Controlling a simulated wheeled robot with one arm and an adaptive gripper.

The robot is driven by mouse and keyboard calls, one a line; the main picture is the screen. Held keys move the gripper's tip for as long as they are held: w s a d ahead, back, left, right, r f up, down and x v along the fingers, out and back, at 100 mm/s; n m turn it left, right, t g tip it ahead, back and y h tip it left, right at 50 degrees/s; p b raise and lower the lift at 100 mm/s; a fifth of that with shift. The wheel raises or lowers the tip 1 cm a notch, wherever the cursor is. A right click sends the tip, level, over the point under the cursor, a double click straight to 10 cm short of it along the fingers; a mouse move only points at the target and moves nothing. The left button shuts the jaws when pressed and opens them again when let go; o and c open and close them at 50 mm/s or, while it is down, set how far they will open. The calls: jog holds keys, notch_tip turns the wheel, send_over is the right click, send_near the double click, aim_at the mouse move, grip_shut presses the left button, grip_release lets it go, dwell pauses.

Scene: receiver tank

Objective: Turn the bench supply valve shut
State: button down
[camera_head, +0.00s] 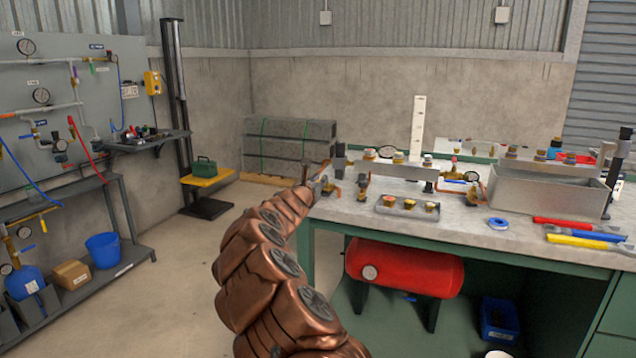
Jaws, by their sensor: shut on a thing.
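My copper-coloured arm reaches up from the bottom of the view to the left end of the workbench (470,215). My gripper (322,181) is small in the view and shut at the bench's left end, where the bench supply valve is. The valve's body and handle are mostly hidden by the gripper and wrist, so I cannot tell the handle's angle. Orange-brown pipe pieces and a dark upright fitting (340,160) stand just right of the gripper. A red receiver tank (405,267) lies under the bench.
A small tray of fittings (408,207), a metal bin (545,190), a blue tape roll (498,223) and red, yellow and blue tools lie on the bench. A pipe panel (60,100) stands at left. The floor (180,270) between is clear.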

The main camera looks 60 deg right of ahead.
jog(key=c, duration=1.2)
grip_release()
jog(key=shift+s+f, duration=0.1)
jog(key=shift+o, duration=0.5)
jog(key=shift+a, duration=0.15)
jog(key=shift+a, duration=0.75)
jog(key=s+a, duration=0.1)
jog(key=a, duration=0.9)
jog(key=shift+s, duration=0.15)
jog(key=shift+a, duration=0.1)
